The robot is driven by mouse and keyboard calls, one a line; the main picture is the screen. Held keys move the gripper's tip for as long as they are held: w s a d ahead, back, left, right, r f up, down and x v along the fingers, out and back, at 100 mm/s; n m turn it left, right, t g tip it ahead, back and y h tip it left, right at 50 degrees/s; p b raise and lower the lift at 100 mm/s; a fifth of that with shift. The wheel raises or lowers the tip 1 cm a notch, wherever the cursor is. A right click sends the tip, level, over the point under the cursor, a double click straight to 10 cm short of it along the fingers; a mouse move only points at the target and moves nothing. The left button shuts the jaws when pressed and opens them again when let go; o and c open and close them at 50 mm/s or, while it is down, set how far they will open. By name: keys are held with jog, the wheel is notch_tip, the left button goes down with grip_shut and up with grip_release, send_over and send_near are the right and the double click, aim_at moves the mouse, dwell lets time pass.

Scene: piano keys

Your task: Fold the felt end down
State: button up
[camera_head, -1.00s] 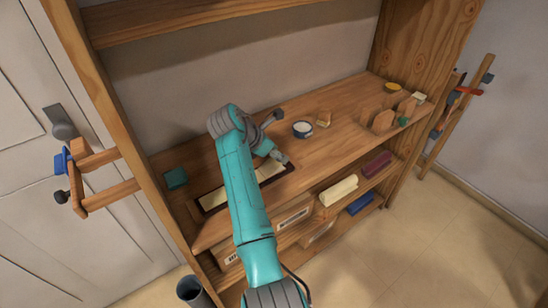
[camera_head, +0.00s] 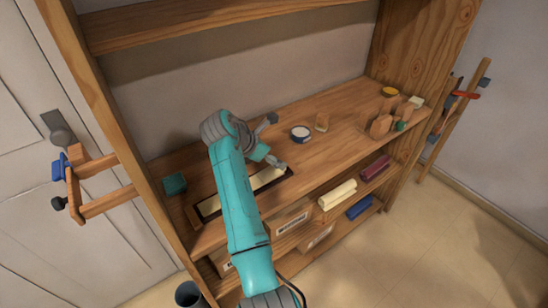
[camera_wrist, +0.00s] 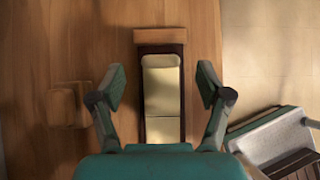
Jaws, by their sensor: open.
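A long cream felt strip (camera_wrist: 162,100) lies in a dark tray (camera_wrist: 183,85) in the wrist view. A crease or step line crosses it near its far end (camera_wrist: 161,60); whether that end is raised or flat is hard to tell. In the head view the cream strip (camera_head: 268,177) and its dark tray (camera_head: 211,214) lie on the wooden shelf, partly hidden by my arm. My gripper (camera_wrist: 160,88) is open and empty, its fingers apart on either side of the strip in the wrist view. In the head view my gripper (camera_head: 273,141) is over the shelf by the tray.
A brown block (camera_wrist: 160,36) sits at the tray's far end. A teal block (camera_head: 175,184) is at the left.

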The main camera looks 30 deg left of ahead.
jog(key=v, duration=1.1)
jog(key=shift+a, duration=0.15)
